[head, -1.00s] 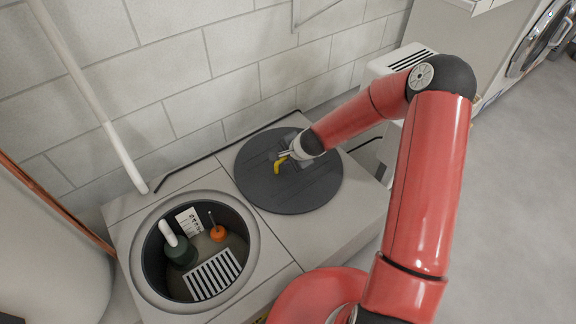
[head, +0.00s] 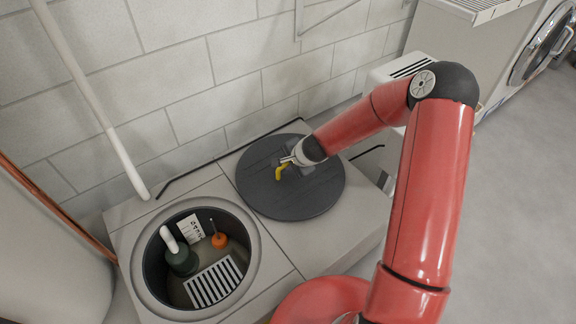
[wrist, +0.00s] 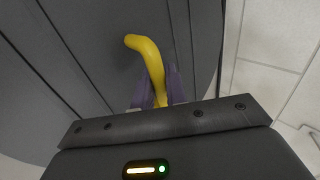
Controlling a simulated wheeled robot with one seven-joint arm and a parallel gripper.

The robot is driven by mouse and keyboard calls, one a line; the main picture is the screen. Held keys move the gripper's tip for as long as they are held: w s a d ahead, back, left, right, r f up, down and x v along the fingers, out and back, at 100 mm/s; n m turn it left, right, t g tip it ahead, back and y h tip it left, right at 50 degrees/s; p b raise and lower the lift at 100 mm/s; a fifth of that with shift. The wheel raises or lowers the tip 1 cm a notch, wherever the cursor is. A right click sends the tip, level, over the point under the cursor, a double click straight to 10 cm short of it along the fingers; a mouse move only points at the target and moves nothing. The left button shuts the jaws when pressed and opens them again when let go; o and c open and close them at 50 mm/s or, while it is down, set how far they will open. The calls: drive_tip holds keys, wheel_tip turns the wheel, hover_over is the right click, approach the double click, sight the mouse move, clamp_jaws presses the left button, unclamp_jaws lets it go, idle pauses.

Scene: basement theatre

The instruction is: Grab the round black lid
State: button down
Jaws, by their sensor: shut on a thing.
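The round black lid (head: 290,197) lies flat at the back right of the pale platform, beside the open round pit. It also fills much of the wrist view (wrist: 85,60) as a dark surface with straight grooves. A curved yellow handle (head: 282,171) stands on the lid, and it shows clearly in the wrist view (wrist: 148,55). My gripper (head: 287,162) reaches in from the right, over the lid. Its purple fingers (wrist: 158,90) are shut on the yellow handle, one on each side. I cannot tell whether the lid is touching the platform all round.
The open pit (head: 253,275) at front left holds a green pump (head: 181,262), an orange float (head: 219,240) and a grate (head: 213,284). A block wall (head: 235,60) with a white pipe (head: 92,100) stands behind. Open floor (head: 510,210) lies to the right.

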wheel_tip(320, 180, up, 20)
drive_tip(key=p, duration=0.6)
drive_tip(key=shift+f, duration=0.25)
